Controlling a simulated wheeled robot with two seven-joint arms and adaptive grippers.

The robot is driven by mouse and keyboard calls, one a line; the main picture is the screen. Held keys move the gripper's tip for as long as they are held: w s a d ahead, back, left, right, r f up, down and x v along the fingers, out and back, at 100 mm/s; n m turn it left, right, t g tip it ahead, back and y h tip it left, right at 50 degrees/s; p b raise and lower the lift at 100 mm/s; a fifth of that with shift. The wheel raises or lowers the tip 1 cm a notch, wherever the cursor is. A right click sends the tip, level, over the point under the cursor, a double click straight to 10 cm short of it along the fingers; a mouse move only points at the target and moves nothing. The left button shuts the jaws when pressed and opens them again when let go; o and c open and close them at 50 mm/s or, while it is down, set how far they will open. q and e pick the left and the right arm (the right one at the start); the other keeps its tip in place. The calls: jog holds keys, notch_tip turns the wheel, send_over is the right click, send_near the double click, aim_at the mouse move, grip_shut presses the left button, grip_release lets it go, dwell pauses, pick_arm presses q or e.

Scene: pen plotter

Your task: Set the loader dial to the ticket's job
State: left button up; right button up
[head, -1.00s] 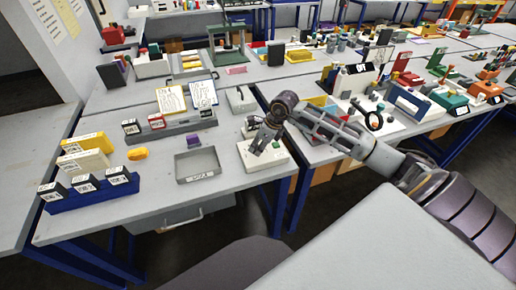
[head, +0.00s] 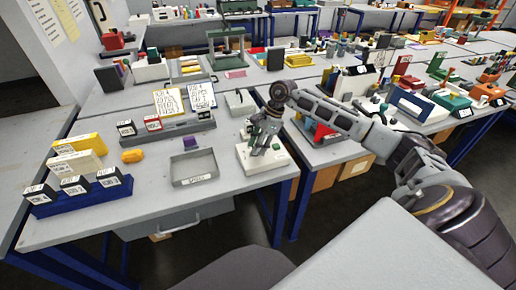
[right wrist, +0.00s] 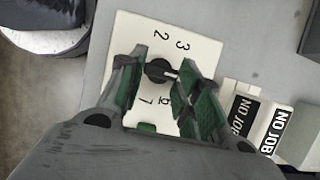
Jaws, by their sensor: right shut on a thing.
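The loader dial is a black knob (right wrist: 158,70) on a white panel (right wrist: 125,45) with printed numbers, among them 2 and 3. A light pointer mark on the knob points right in the right wrist view, below the 3. My right gripper (right wrist: 160,78) has its green-padded fingers on both sides of the knob and is shut on it. In the head view, the white loader box (head: 256,166) is under my right gripper (head: 262,148), which hides the knob. Two written cards, one yellow-edged (head: 168,102) and one blue-edged (head: 201,95), stand upright behind; their writing is too small to read. My left gripper is not in view.
Two "NO JOB" labels (right wrist: 274,130) lie beside the panel. A grey tray (head: 196,182) sits left of the box, with a purple block (head: 190,143) behind it. Bare table lies between rack and tray.

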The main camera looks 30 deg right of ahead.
jog(key=shift+w+n+g, duration=0.15)
jog(key=shift+n+g, duration=0.15)
jog(key=shift+n, duration=0.4)
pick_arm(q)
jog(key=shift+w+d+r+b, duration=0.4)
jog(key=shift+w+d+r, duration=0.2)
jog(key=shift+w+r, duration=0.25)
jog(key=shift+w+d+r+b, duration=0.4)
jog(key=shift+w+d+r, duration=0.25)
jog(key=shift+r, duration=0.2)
pick_arm(e)
jog(key=shift+n+g, duration=0.5)
jog(key=shift+n, duration=0.8)
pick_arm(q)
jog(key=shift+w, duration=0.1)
pick_arm(e)
jog(key=o, duration=1)
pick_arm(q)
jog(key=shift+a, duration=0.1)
pick_arm(e)
jog(key=shift+r, duration=0.1)
jog(key=shift+v, duration=5.9)
jog(key=shift+d, duration=0.1)
